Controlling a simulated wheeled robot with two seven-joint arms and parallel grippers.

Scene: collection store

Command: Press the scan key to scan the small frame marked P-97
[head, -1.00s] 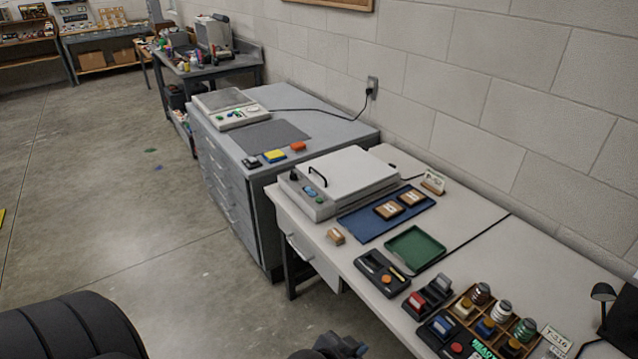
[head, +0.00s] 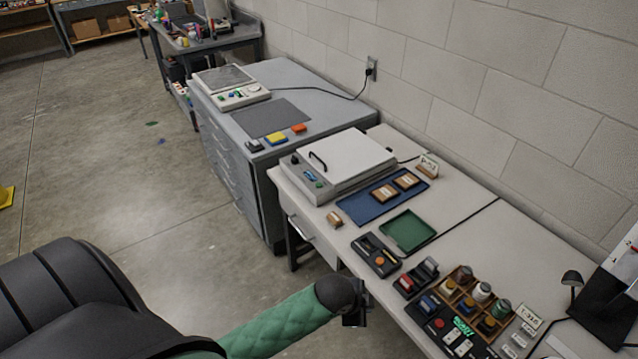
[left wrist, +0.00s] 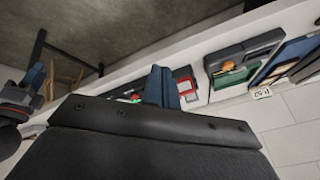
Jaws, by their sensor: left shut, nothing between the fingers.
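The scanner (head: 348,158) is a pale box with a closed lid and a black handle. Its front strip carries green and blue controls (head: 313,177); I cannot read which is the scan key. Two small brown frames, one nearer (head: 385,194) and one farther (head: 407,181), lie on the blue mat (head: 357,209). A third small brown block (head: 334,219) sits on the bench by the front edge. Their marks are too small to read. My left gripper (head: 355,317) is shut and empty off the bench's front edge, well apart from the scanner; its fingers show in the left wrist view (left wrist: 163,88).
A green tray (head: 408,231), a dark holder with an orange button (head: 375,254), and a rack of jars (head: 474,300) line the bench. A card stand (head: 428,165) stands behind the mat. A grey cabinet (head: 240,155) adjoins on the left.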

